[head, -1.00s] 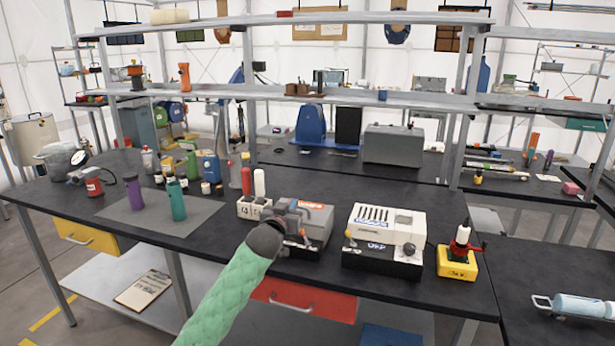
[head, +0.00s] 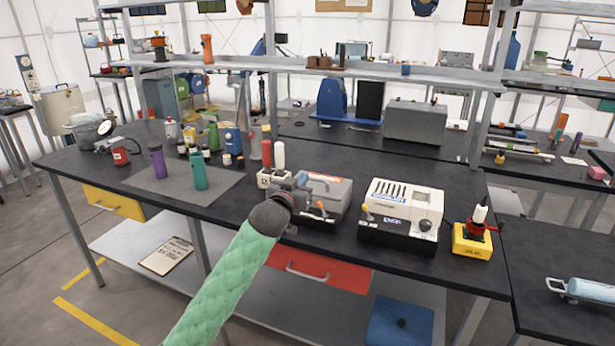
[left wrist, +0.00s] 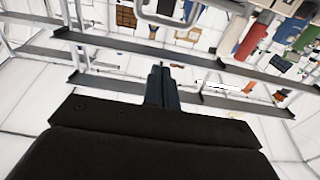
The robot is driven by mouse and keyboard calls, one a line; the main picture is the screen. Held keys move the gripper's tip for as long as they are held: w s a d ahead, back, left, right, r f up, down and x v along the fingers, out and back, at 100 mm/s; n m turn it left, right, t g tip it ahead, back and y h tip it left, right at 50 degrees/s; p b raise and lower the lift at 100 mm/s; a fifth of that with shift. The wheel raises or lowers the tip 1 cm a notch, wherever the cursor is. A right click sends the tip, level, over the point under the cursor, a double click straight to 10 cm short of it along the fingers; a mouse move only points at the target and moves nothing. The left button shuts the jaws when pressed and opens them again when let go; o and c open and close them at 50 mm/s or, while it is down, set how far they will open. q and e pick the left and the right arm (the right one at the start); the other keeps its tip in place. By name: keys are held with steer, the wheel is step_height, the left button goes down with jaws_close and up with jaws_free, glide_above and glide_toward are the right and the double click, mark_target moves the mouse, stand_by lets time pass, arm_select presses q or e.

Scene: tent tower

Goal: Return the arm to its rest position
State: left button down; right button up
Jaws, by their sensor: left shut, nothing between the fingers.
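My left arm (head: 228,285) in its green quilted sleeve comes up from the bottom of the head view. My left gripper (head: 291,187) is at its end, in front of the grey machine with a red-lettered top (head: 325,197), above the bench's front edge. I cannot tell whether it touches the machine. In the left wrist view the dark fingers of the left gripper (left wrist: 161,82) are together, with nothing between them. My right gripper is not in view.
A white machine (head: 401,213) and a yellow-based device (head: 472,240) stand to the right on the black bench (head: 330,240). Purple (head: 157,161) and teal (head: 199,171) bottles stand on a grey mat (head: 225,187) at left. A red drawer (head: 318,269) is below the bench front.

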arm_select(q)
steer(key=s+a+f+m+g+y, duration=0.1)
steer(key=s+a+f+g+y, duration=0.35)
steer(key=s, duration=0.65)
steer(key=s+f+g, duration=0.3)
steer(key=s+f, duration=0.8)
steer(key=s, duration=0.4)
steer(key=s+a+f+n+g+p, duration=0.1)
steer(key=s+f+g, duration=0.3)
steer(key=s+f, duration=0.6)
steer(key=s+f+n+g, duration=0.1)
steer(key=s+f+g, duration=0.2)
steer(key=s+f, duration=0.8)
steer(key=s, duration=0.8)
steer(key=shift+s+a+f+g+h+p, duration=0.3)
steer(key=shift+s+a+f+g+h, duration=0.05)
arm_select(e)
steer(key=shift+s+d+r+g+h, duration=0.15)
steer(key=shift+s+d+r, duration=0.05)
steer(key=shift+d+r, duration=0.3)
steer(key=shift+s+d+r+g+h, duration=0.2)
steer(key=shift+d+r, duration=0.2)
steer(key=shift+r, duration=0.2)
